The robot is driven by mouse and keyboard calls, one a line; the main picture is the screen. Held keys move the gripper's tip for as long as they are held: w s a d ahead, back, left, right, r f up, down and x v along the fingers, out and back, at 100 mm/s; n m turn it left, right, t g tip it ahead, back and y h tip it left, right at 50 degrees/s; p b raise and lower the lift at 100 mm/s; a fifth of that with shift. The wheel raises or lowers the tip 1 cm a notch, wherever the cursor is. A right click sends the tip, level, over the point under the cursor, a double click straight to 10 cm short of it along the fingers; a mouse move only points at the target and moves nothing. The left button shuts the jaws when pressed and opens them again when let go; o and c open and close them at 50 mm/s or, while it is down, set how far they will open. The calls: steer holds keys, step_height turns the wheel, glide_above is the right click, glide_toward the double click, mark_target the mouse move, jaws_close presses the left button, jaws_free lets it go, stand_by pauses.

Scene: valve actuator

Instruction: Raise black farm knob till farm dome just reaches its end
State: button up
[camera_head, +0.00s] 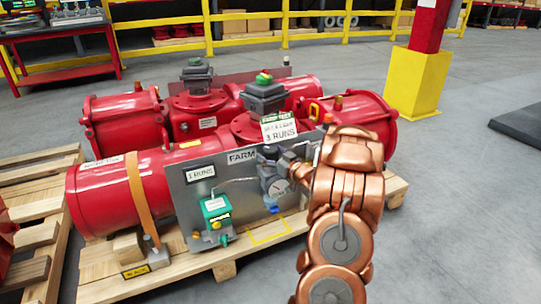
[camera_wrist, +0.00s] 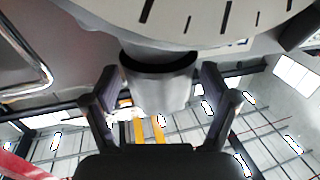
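The black farm knob (camera_head: 268,153) sits on top of the grey regulator with a round gauge, on the grey panel marked FARM (camera_head: 241,157). My gripper (camera_head: 284,167) is at the regulator in the head view, and its fingers are small and partly hidden there. The black indicator box with a green top (camera_head: 265,90) stands above the panel; I cannot tell for certain whether that top is the farm dome.
A green box (camera_head: 217,216) is on the panel's lower left, beside a blue fitting. Large red actuator cylinders (camera_head: 100,195) lie behind the panel on a wooden pallet (camera_head: 225,262). A white sign (camera_head: 279,127) hangs above the knob. Open grey floor (camera_head: 450,210) lies to the right.

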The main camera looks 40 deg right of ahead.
steer(key=c, duration=1.1)
steer(key=shift+r+m+h+p, duration=0.2)
steer(key=shift+m+h+p, duration=0.25)
steer(key=shift+h, duration=0.25)
steer(key=shift+f+m+g+h, duration=0.15)
steer(key=shift+m+g+h, duration=0.2)
steer(key=shift+h, duration=0.25)
steer(key=o, duration=1.2)
steer(key=v, duration=1.2)
steer(key=shift+f, duration=0.15)
steer(key=shift+p, duration=0.3)
